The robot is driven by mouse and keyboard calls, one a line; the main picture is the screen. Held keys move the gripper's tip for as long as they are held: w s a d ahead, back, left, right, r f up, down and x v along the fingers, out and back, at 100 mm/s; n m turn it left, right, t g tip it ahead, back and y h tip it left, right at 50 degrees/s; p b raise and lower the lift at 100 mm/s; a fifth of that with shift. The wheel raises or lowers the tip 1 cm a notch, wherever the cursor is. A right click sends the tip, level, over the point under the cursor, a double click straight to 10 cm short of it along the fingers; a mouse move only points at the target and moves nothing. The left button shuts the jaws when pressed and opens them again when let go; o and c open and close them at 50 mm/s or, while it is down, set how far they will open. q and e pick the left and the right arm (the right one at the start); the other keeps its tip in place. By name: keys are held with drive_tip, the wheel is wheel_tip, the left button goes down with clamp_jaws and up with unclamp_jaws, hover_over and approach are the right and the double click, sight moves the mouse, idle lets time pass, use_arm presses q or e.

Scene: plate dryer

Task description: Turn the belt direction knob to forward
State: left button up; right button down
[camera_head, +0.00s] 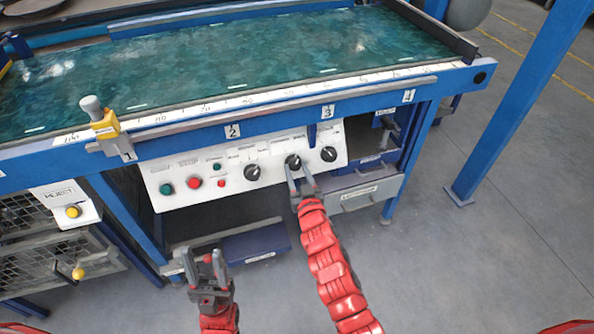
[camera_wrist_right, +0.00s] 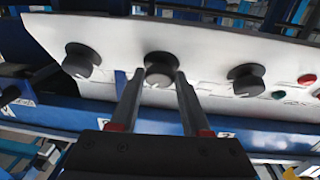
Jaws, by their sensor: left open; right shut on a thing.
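A white control panel (camera_head: 228,173) carries three black knobs in a row. My right gripper (camera_head: 298,172) is at the middle knob (camera_head: 293,161). In the right wrist view, the fingers of my right gripper (camera_wrist_right: 160,82) are shut on the sides of this middle knob (camera_wrist_right: 159,66). The left knob (camera_head: 252,172) and right knob (camera_head: 329,154) are free. The labels above the knobs are too small to read, so I cannot tell which one is named belt direction. My left gripper (camera_head: 205,260) is open and empty, below the panel.
Green buttons (camera_head: 166,189) and red buttons (camera_head: 194,183) sit at the panel's left. The blue-framed table (camera_head: 200,137) is above the panel. A grey drawer (camera_head: 365,193) is below right, a blue box (camera_head: 257,244) below. A blue post (camera_head: 520,105) stands right, with open floor around it.

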drive_tip(key=shift+r+n+y+p, duration=0.2)
drive_tip(key=shift+n+y+p, duration=0.1)
drive_tip(key=shift+p, duration=0.3)
drive_tip(key=n+y+p, duration=0.1)
drive_tip(key=n+p, duration=0.2)
drive_tip(key=n+g+y+p, duration=0.1)
drive_tip(key=n+p, duration=0.1)
drive_tip(key=p, duration=0.1)
drive_tip(key=d+n+g+y+p, duration=0.1)
drive_tip(key=n+y+p, duration=0.1)
drive_tip(key=n+p, duration=0.1)
drive_tip(key=shift+w+r+n+p, duration=0.2)
drive_tip(key=shift+n+p, duration=0.1)
drive_tip(key=shift+p, duration=0.05)
drive_tip(key=n+g+y+p, duration=0.1)
drive_tip(key=n, duration=0.2)
drive_tip(key=shift+w+g+p, duration=0.1)
drive_tip(key=shift+g+p, duration=0.2)
drive_tip(key=shift+d+f+n+g+y+p, duration=0.15)
drive_tip(key=shift+n+g+y+p, duration=0.2)
drive_tip(key=shift+n+g, duration=0.8)
drive_tip(key=shift+n, duration=0.65)
drive_tip(key=shift+c, duration=1.9)
unclamp_jaws()
